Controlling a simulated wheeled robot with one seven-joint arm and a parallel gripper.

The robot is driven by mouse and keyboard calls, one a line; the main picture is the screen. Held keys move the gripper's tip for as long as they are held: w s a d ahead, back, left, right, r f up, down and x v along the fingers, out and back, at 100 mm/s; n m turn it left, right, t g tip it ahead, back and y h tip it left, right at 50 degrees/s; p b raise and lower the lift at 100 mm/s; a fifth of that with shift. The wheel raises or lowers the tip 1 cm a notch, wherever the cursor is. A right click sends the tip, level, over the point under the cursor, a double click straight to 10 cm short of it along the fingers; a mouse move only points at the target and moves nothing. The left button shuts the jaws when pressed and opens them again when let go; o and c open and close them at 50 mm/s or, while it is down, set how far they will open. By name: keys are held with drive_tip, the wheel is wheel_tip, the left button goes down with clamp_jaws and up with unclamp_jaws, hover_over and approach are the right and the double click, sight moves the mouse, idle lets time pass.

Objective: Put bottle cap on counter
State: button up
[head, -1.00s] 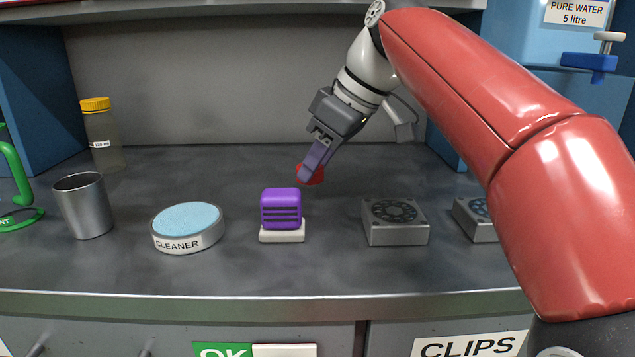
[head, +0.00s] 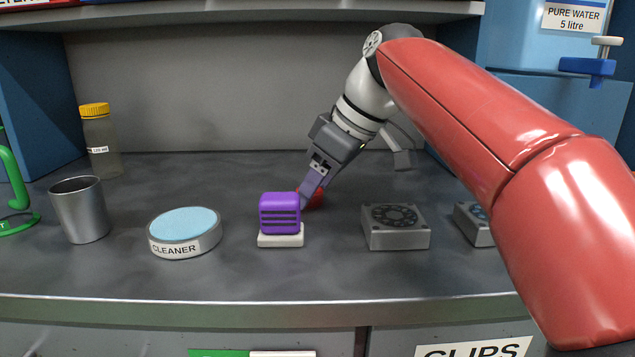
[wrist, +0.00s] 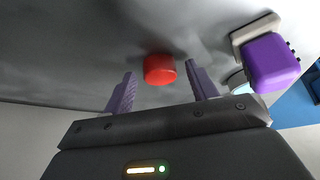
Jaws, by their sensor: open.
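A red bottle cap (wrist: 159,69) stands on the grey counter (head: 230,278). In the wrist view it is between and just beyond the two purple fingertips of my gripper (wrist: 160,84), with a gap to each finger. My gripper is open and empty. In the head view the gripper (head: 308,196) is low over the counter, and the cap (head: 316,199) shows partly behind the fingers and the purple block.
A purple block (head: 280,213) on a white base stands close to my fingers. A cleaner pad (head: 184,228), metal cup (head: 80,208) and yellow-capped bottle (head: 100,145) are to the left. A grey fan box (head: 395,227) is to the right.

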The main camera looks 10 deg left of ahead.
drive_tip(key=p+v, duration=0.3)
drive_tip(key=v, duration=0.9)
drive_tip(key=shift+r, duration=0.1)
